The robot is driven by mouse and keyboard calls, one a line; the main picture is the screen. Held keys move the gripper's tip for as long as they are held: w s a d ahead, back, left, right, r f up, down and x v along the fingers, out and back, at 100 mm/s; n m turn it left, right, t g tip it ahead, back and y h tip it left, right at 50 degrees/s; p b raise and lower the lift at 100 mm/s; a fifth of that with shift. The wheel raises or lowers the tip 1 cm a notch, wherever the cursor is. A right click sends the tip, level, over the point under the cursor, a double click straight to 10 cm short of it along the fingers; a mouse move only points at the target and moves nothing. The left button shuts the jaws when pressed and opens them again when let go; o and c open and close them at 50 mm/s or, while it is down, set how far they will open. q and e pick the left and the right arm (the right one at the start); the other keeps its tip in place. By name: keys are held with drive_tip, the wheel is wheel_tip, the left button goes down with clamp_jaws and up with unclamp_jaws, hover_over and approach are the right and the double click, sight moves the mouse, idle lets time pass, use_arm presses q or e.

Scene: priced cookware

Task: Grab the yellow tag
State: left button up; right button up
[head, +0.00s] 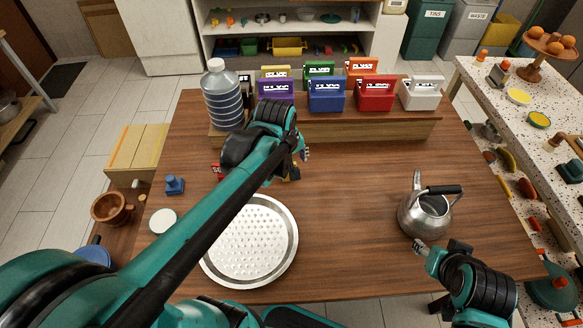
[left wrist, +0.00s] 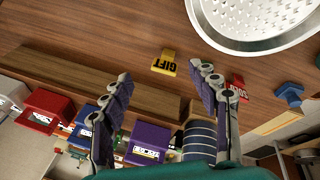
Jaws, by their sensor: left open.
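The yellow tag (left wrist: 164,62), marked GIFT, lies on the wooden table in the left wrist view. It sits a little beyond and between the fingertips of my left gripper (left wrist: 160,72), which is open and empty. In the head view the left arm covers most of this gripper (head: 304,154), and only a bit of the yellow tag (head: 295,173) shows beside it. My right gripper (head: 421,248) is at the lower right by the kettle; its finger opening is not clear.
A red tag (left wrist: 236,88) marked SOLD lies nearby, with a blue stamp-like piece (head: 174,185) further left. A perforated round pan (head: 250,245) and a steel kettle (head: 424,212) stand in front. Coloured boxes and a water bottle (head: 222,95) line the back. The table centre is clear.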

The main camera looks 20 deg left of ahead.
sight(286, 164)
use_arm(q)
drive_tip(key=w+a+f+n+g, duration=0.1)
drive_tip(key=w+a+f+n, duration=0.1)
drive_tip(key=w+f+n, duration=0.1)
drive_tip(key=w+a+f+n+g, duration=0.1)
drive_tip(key=w+a+f+n, duration=0.1)
drive_tip(key=w+f+n, duration=0.2)
drive_tip(key=w+a+f+n+g, duration=0.1)
drive_tip(key=w+a+f+n, duration=0.1)
drive_tip(key=w+f+n, duration=0.2)
drive_tip(key=shift+w+f+n+g, duration=0.2)
drive_tip(key=shift+f+n, duration=0.2)
drive_tip(key=shift+f, duration=0.3)
drive_tip(key=shift+w+f+n+g, duration=0.1)
drive_tip(key=shift+f+n+g, duration=0.1)
drive_tip(key=shift+f+n, duration=0.35)
drive_tip(key=shift+a+f, duration=0.15)
drive_tip(key=shift+f, duration=0.35)
wheel_tip(286, 164, down, 3)
drive_tip(key=shift+r+b, duration=0.15)
drive_tip(key=shift+b, duration=0.6)
wheel_tip(286, 164, down, 5)
drive_tip(key=b, duration=0.2)
drive_tip(key=shift+w+b, duration=0.15)
drive_tip(key=shift+b, duration=0.15)
drive_tip(key=shift+c, duration=1.2)
drive_tip(key=c, duration=0.9)
